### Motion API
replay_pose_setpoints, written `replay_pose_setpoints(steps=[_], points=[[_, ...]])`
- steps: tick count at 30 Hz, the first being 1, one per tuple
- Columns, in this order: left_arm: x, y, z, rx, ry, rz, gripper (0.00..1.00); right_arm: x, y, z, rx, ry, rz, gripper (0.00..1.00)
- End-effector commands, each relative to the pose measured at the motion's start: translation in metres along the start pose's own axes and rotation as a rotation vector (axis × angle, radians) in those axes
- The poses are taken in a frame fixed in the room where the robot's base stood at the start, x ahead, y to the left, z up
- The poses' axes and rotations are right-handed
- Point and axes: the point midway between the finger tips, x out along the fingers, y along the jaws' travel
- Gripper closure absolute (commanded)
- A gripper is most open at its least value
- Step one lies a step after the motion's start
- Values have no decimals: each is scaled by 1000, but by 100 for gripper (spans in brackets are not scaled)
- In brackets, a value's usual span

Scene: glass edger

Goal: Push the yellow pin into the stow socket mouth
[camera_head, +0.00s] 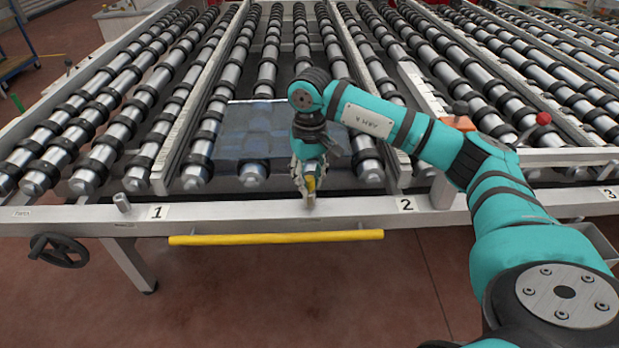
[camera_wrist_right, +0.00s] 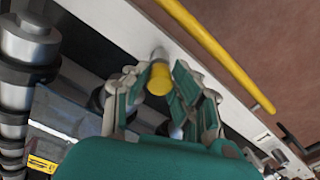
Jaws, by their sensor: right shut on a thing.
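My right gripper (camera_head: 310,188) is over the front rail of the roller table, between the labels 1 and 2. Its fingers are shut on the yellow pin (camera_head: 311,184). In the wrist view the yellow pin (camera_wrist_right: 159,79) shows between the fingertips of the right gripper (camera_wrist_right: 160,88). A short pale grey stub (camera_wrist_right: 158,54) lies just beyond the pin at the rail. I cannot tell whether it is the socket or part of the pin, so the pin's fit in the socket mouth is unclear. My left gripper is out of view.
A yellow bar (camera_head: 275,238) runs along the front below the rail (camera_head: 235,213). A grey upright stub (camera_head: 122,203) stands left of label 1. A bluish glass sheet (camera_head: 250,130) lies on the rollers behind the gripper. A red knob (camera_head: 543,118) is at the right.

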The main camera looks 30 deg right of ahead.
Motion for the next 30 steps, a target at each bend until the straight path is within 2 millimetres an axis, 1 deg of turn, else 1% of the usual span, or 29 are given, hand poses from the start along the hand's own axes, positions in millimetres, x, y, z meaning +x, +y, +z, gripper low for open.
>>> replay_pose_setpoints(steps=[11, 12, 18, 26, 29, 30], points=[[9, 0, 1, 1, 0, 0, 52, 11, 0, 0, 0, 0, 0, 100], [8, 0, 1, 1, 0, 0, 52, 10, 0, 0, 0, 0, 0, 75], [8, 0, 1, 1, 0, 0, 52, 10, 0, 0, 0, 0, 0, 49], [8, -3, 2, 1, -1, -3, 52, 9, 0, 0, 0, 0, 0, 49], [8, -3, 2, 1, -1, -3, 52, 3, 0, -1, 0, 2, -1, 49], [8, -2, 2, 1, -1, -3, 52, -2, 0, -1, 0, 3, -1, 49]])
